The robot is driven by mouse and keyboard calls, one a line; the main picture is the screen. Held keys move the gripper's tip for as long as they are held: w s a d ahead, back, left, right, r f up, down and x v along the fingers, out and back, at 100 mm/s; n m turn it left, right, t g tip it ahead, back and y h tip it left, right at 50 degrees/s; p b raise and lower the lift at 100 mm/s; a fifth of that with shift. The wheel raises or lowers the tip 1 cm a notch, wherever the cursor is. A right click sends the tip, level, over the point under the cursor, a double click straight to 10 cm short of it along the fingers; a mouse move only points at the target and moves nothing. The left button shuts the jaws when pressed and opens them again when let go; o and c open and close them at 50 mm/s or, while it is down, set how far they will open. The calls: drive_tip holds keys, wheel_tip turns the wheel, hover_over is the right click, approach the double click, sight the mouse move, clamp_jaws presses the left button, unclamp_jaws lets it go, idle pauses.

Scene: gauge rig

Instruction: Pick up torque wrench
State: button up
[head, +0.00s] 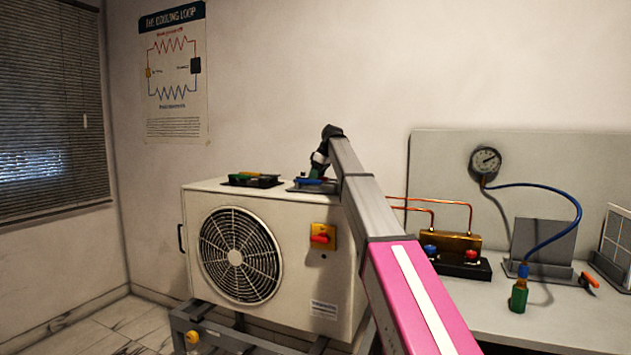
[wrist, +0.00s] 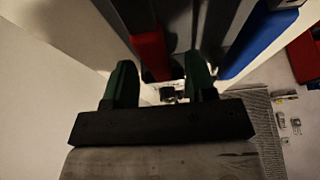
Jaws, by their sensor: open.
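My gripper (head: 318,171) is over the top of the white outdoor unit, above a dark rack (head: 315,188) that holds a blue-ended tool (head: 309,181). In the wrist view its two green fingers (wrist: 160,82) are apart. A red-ended bar (wrist: 149,52) shows between them, nearer the left finger; I cannot tell whether they touch. A blue-ended bar (wrist: 258,42) lies to the right, outside the fingers. Neither bar is clearly identifiable as the torque wrench. My arm hides part of the rack in the head view.
A black tray (head: 253,180) with coloured items sits left of the rack on the white unit (head: 200,195). To the right, a bench (head: 460,310) holds a brass manifold (head: 450,241), a backboard with a gauge (head: 487,160), a blue hose (head: 560,200) and an orange-handled tool (head: 590,280).

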drive_tip(key=shift+f, duration=0.2)
idle(0.4)
clamp_jaws()
drive_tip(key=shift+r, duration=0.55)
drive_tip(key=r, duration=0.4)
drive_tip(key=shift+a+r, duration=0.1)
drive_tip(key=shift+a, duration=0.25)
drive_tip(key=a+r, duration=0.6)
drive_tip(key=a, duration=0.5)
drive_tip(key=shift+s, duration=0.45)
drive_tip(key=shift+r, duration=0.1)
